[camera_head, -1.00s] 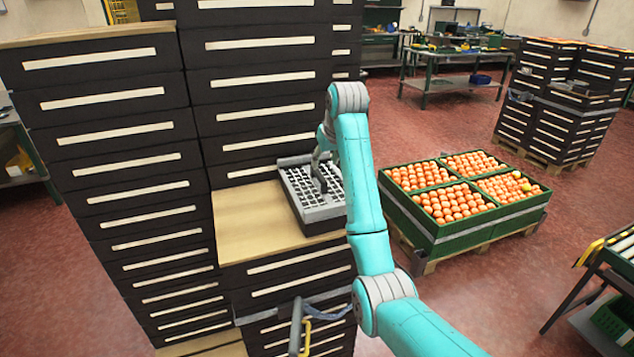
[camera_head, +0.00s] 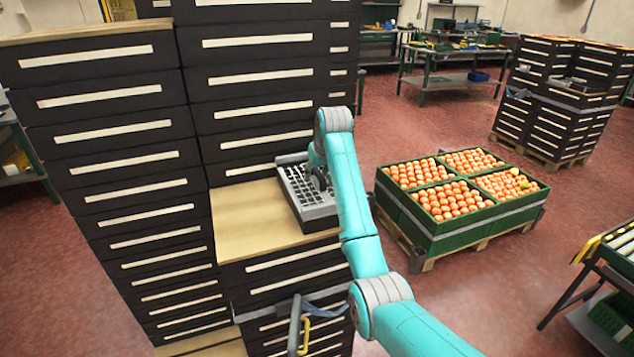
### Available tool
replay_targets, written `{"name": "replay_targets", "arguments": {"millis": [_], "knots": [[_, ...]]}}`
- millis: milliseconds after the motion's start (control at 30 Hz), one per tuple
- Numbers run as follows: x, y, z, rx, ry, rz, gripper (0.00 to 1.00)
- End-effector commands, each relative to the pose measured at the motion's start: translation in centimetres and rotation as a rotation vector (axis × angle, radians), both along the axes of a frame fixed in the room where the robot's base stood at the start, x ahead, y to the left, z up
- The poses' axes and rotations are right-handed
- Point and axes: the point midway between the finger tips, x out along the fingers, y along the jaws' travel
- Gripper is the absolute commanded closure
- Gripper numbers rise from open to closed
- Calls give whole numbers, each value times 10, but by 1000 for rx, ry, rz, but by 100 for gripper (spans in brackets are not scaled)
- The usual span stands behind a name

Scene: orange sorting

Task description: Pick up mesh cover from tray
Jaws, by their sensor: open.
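A grey tray (camera_head: 318,213) sits on the light wooden top of a dark drawer stack. A grey mesh cover (camera_head: 294,183) with a grid of dark openings lies on it. My gripper (camera_head: 319,184) is over the right part of the mesh, close to it, with its jaws open. My teal arm hides the tray's right side and part of the gripper, so I cannot tell whether the fingers touch the mesh.
Tall dark drawer stacks (camera_head: 110,130) rise left of and behind the tray. The wooden top (camera_head: 245,225) is bare left of the tray. Green crates (camera_head: 470,240) of oranges stand on a pallet to the right, with red floor around them.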

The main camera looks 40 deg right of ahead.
Motion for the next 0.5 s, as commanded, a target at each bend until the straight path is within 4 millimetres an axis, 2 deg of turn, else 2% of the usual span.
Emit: {"name": "replay_targets", "arguments": {"millis": [500], "knots": [[0, 0, -4, 0, 0, 0, 52]]}}
